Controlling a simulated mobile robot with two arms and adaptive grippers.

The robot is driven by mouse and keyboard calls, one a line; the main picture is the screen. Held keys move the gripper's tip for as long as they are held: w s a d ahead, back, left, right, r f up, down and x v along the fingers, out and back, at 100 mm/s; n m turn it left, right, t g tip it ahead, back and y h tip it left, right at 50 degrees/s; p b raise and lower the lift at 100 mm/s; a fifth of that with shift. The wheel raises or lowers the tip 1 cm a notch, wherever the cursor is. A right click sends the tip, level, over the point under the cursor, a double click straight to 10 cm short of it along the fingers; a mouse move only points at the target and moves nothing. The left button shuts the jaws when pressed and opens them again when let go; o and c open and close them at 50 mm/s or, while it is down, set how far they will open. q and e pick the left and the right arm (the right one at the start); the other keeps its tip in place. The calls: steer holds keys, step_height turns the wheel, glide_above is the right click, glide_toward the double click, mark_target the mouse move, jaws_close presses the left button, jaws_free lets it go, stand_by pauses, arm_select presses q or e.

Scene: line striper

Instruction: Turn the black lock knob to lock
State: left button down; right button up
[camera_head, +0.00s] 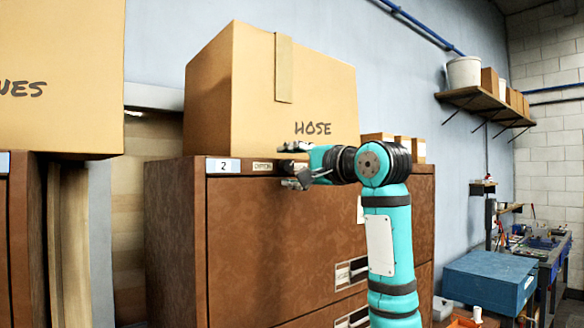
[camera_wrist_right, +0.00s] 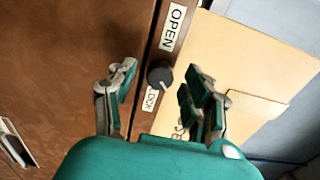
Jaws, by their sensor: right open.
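The black lock knob (camera_wrist_right: 159,74) sits on a narrow brown strip of the cabinet in the right wrist view. A small pale mark shows on the knob. My right gripper (camera_wrist_right: 162,84) is open, with one teal finger on each side of the knob in the picture; contact does not show. In the head view my right gripper (camera_head: 291,166) is at the top front of the brown cabinet (camera_head: 255,240), and the knob cannot be made out. My left gripper is out of view.
A cardboard box marked HOSE (camera_head: 215,100) stands on the cabinet, close behind my right gripper. Small boxes (camera_head: 403,146) stand to its right. Another large box (camera_head: 60,90) is at the left. A blue case (camera_head: 488,280) sits at the lower right.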

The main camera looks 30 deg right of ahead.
steer(key=s+d, duration=0.1)
steer(key=s, duration=1)
steer(key=shift+s, duration=0.4)
